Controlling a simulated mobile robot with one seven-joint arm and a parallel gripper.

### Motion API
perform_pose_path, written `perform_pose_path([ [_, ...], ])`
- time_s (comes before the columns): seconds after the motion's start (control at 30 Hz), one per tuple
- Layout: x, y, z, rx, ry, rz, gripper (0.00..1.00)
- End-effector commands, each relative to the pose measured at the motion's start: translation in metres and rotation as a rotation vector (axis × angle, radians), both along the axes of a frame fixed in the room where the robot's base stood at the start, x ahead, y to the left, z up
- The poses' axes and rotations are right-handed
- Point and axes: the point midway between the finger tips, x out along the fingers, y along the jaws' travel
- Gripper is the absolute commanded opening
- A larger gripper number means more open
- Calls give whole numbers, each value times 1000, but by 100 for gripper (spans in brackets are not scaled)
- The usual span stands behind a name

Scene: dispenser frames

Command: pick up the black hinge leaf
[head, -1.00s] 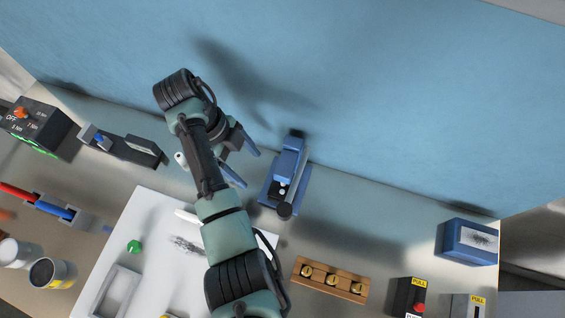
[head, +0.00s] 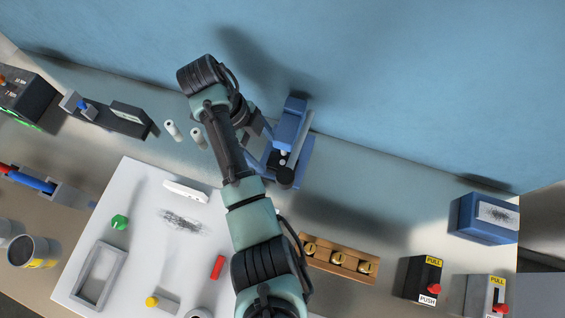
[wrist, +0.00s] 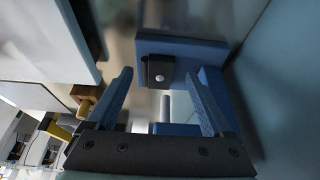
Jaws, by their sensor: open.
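The blue device (head: 291,133) stands against the blue wall, right of my gripper in the head view. A small black plate with a round silver spot, which looks like the black hinge leaf (wrist: 153,69), sits on its blue body in the wrist view. Black parts also show on the device in the head view, but I cannot tell the leaf apart there. My gripper (wrist: 158,76) is open, its two blue fingers spread on either side of the leaf in the wrist view, with nothing held. In the head view my arm hides much of the gripper (head: 262,150).
A wooden block with brass pieces (head: 340,260) and push-pull boxes (head: 423,281) stand to the front right. A white board (head: 150,215) with small items lies front left. Two white cylinders (head: 172,131) stand left of my arm. The counter right of the device is mostly clear.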

Motion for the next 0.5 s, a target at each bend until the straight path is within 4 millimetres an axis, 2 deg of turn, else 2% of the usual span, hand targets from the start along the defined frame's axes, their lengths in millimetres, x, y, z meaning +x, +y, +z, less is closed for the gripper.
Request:
perform_pose_path([
  [0.2, -3, -12, -26, -1, 5, -2, 85],
  [0.5, -3, -13, -31, 0, 2, -1, 83],
])
